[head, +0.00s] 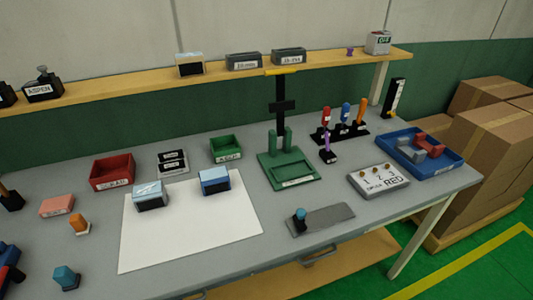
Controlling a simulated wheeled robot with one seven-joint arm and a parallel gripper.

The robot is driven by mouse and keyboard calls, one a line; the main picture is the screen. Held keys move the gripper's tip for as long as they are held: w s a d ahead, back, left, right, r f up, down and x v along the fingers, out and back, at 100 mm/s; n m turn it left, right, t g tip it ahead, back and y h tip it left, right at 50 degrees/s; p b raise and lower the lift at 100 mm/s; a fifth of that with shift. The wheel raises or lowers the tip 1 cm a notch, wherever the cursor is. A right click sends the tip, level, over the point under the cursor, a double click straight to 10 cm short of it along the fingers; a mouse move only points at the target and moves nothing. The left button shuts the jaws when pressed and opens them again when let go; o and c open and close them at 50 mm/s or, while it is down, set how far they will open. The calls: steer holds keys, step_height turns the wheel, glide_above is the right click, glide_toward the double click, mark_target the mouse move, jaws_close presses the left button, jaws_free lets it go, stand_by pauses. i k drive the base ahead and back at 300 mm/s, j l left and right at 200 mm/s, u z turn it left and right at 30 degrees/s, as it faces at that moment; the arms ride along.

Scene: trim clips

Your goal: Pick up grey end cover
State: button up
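A blue tray (452,160) sits at the right end of the grey workbench. In it lie a grey piece (428,147), which looks like the grey end cover, and a red piece (434,134) of similar shape. The two lie close together; I cannot tell whether they touch. The grey piece is small here and its details are unclear. My gripper is not in view.
A plate marked RED (377,182) lies just left of the tray. Upright colored-handled tools (346,113) stand behind it, and a green fixture (288,166) is further left. A shelf (225,76) runs above the bench's back. Cardboard boxes (495,150) stand right of the bench.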

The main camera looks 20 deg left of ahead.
mark_target(149, 195)
steer(key=u, duration=1.95)
steer(key=i+j, duration=0.15)
steer(key=i, duration=0.2)
steer(key=i+j+z, duration=0.15)
steer(key=i, duration=0.15)
